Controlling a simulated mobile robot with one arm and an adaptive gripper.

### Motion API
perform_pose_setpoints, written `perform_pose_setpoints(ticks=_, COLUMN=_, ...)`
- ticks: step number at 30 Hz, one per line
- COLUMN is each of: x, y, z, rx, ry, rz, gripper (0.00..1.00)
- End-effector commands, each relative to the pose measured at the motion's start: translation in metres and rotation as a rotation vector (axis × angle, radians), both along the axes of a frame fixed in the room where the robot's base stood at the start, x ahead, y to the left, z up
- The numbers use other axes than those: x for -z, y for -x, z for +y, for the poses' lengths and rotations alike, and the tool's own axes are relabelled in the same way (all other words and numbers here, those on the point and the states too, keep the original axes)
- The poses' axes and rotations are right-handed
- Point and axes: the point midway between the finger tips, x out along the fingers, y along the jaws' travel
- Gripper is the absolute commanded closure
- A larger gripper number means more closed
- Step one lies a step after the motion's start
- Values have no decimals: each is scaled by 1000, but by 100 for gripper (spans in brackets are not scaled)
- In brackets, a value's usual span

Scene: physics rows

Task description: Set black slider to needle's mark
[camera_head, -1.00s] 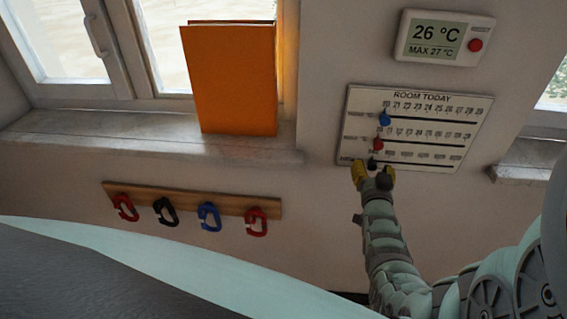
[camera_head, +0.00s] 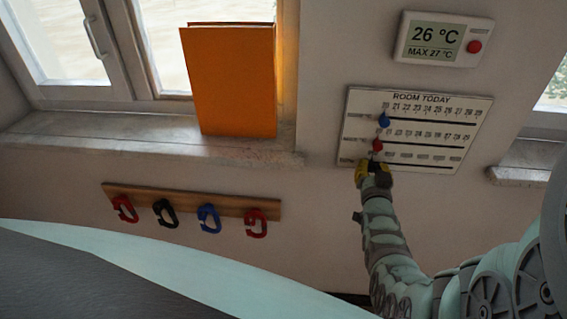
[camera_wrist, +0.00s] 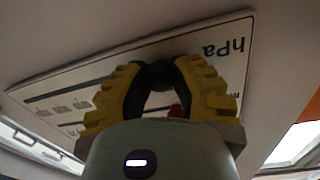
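The white board (camera_head: 470,112) headed "ROOM TODAY" hangs on the wall with three scale rows. The black slider (camera_head: 375,157) is at the left end of the bottom row, mostly hidden by my gripper (camera_head: 373,168). In the wrist view, the board (camera_wrist: 75,82) shows "hPa" upside down, and my gripper (camera_wrist: 158,74) has its yellow fingers drawn together at the dark slider, with dark pads covering most of it. The fingers look shut on it. No needle or dial shows in these views.
A blue slider (camera_head: 384,120) and a red slider (camera_head: 377,145) sit just above, at the left of their rows. A digital thermometer (camera_head: 444,38) reads 26 °C, MAX 27 °C. An orange folder (camera_head: 230,80) stands on the sill; clips hang from a wooden rail (camera_head: 185,200).

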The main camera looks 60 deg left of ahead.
Motion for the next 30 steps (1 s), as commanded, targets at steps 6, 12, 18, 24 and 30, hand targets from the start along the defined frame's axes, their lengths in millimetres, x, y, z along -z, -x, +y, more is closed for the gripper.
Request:
perform_pose_setpoints(ticks=6, x=0, y=0, z=0, rx=0, ry=0, rz=0, gripper=100)
perform_pose_setpoints(ticks=12, x=0, y=0, z=0, rx=0, ry=0, rz=0, gripper=100)
perform_pose_setpoints(ticks=18, x=-1, y=-15, z=-11, rx=-2, ry=5, rz=-3, gripper=100)
perform_pose_setpoints(ticks=24, x=1, y=-47, z=-38, rx=-2, ry=8, rz=-2, gripper=100)
perform_pose_setpoints(ticks=30, x=2, y=-75, z=-62, rx=0, ry=7, rz=-2, gripper=100)
